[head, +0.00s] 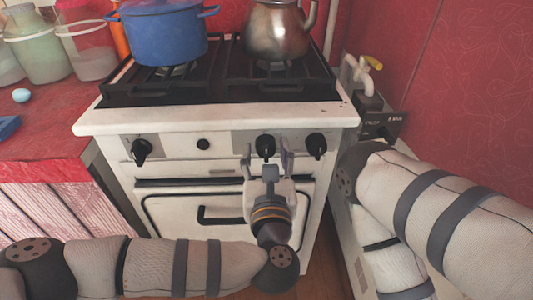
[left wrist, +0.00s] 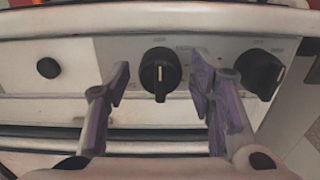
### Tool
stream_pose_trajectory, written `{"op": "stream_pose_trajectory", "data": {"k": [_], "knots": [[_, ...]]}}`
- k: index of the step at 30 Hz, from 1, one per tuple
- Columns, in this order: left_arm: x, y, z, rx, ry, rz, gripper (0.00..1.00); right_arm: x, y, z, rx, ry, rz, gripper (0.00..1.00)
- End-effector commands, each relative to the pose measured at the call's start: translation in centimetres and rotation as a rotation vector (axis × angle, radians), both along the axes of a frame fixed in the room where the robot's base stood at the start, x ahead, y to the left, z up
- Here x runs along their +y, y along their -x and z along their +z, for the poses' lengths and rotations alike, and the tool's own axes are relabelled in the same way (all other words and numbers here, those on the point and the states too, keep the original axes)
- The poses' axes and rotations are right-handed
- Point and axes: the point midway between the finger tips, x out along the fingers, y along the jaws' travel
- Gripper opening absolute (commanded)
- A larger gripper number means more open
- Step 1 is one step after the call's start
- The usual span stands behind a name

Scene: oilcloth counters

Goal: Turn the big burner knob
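The white stove's front panel carries black knobs: one at the left (head: 141,151), a middle one (head: 265,145) and one at the right (head: 317,145). No readable label shows which is the big burner knob. My left gripper (head: 267,158) is open in front of the middle knob, with a finger on each side. In the left wrist view, the middle knob (left wrist: 160,73) lies between the open fingertips (left wrist: 161,78), with visible gaps on both sides. Its white pointer line is about upright. The right knob (left wrist: 260,74) is just beyond the right finger. My right gripper is out of view.
A small black button (head: 203,144) sits left of the middle knob. The oven door handle (head: 228,215) is below my left gripper. A blue pot (head: 165,35) and a metal kettle (head: 277,32) stand on the grates. A red-topped counter (head: 45,130) adjoins at left.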

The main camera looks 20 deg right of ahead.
Motion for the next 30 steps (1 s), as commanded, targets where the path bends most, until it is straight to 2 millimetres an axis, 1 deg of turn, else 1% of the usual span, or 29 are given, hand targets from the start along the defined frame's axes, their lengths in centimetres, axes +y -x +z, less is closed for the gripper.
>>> {"op": "stream_pose_trajectory", "data": {"k": [1, 4, 5, 11, 17, 23, 30], "knots": [[0.0, 0.01, -0.01, 0.0, 0.0, 0.0, 0.32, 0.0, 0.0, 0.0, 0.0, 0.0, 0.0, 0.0], [0.01, 0.02, -0.02, 0.0, 0.0, 0.0, 0.1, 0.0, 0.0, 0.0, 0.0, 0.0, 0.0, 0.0], [0.01, 0.02, -0.02, 0.0, 0.0, 0.0, 0.05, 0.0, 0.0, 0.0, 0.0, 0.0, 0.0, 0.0], [0.01, 0.03, -0.01, -0.002, -0.007, 0.0, 0.06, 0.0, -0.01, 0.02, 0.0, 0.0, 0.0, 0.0], [-0.04, 0.04, 0.05, -0.019, -0.066, 0.0, 0.06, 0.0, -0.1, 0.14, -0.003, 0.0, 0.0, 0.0], [-0.13, 0.07, 0.11, -0.059, -0.203, -0.001, 0.06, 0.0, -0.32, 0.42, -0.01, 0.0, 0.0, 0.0], [-0.2, 0.1, 0.12, -0.117, -0.401, -0.001, 0.06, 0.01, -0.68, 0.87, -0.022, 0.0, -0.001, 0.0]]}}
